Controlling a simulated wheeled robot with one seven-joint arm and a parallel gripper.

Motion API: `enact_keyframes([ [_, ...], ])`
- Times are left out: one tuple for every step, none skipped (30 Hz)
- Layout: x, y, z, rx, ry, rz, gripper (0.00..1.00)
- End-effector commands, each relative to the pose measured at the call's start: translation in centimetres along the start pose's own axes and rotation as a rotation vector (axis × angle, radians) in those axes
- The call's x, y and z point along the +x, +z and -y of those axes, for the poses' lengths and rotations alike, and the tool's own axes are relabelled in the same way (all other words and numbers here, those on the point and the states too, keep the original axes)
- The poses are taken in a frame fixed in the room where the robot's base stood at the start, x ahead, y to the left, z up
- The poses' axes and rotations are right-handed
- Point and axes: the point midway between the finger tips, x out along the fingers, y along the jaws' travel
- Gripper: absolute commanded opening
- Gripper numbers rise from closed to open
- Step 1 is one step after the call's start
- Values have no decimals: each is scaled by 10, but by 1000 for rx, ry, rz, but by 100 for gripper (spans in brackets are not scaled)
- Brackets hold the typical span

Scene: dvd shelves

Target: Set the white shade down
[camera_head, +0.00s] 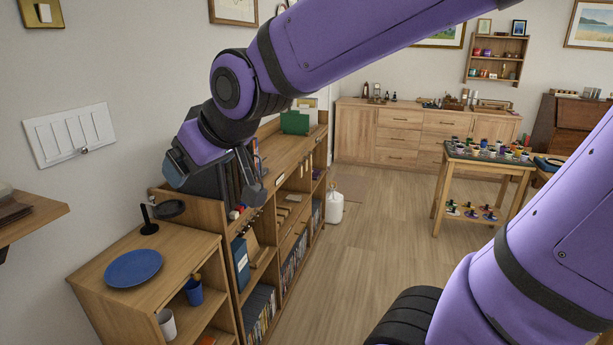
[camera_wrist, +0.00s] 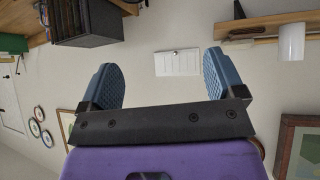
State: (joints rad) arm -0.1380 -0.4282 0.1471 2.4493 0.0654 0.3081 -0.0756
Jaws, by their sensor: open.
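The white shade (camera_wrist: 291,41) appears to be the plain white cylinder in the wrist view, at the upper right. It is against the wooden wall shelf (camera_wrist: 262,22), which shows upside down in that view. It is well to the right of my gripper's fingers and apart from them. I cannot make it out in the head view. My gripper (camera_wrist: 160,75) is open, with nothing between its two blue ribbed fingers. In the head view my gripper (camera_head: 213,178) hangs in front of the left wall, above the far part of the low wooden cabinet.
A low cabinet (camera_head: 100,270) bears a blue plate (camera_head: 133,268) and a black stand (camera_head: 148,220). A wall shelf (camera_head: 30,219) juts out at the left. A white switch panel (camera_head: 70,136) is on the wall. The wooden floor (camera_head: 375,235) is clear in the middle.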

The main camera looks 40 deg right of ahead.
Motion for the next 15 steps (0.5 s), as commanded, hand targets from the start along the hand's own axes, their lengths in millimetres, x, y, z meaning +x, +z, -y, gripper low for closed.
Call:
enact_keyframes([
  [-19, 14, -15, 35, 28, 38, 88],
  [-28, 24, -22, 55, 41, 67, 88],
  [-40, 38, -30, 84, 57, 106, 88],
  [-49, 47, -36, 104, 68, 134, 88],
  [-58, 57, -41, 124, 78, 160, 88],
  [-69, 70, -47, 151, 91, 194, 88],
  [-76, 79, -50, 170, 98, 219, 88],
  [-83, 87, -53, 188, 104, 241, 88],
  [-92, 97, -56, 210, 111, 266, 88],
  [-97, 103, -58, 223, 116, 283, 88],
  [-102, 109, -59, 235, 120, 298, 88],
  [-107, 116, -60, 249, 123, 316, 88],
  [-110, 120, -61, 258, 125, 326, 88],
  [-112, 123, -62, 265, 127, 335, 88],
  [-115, 126, -62, 271, 128, 344, 88],
])
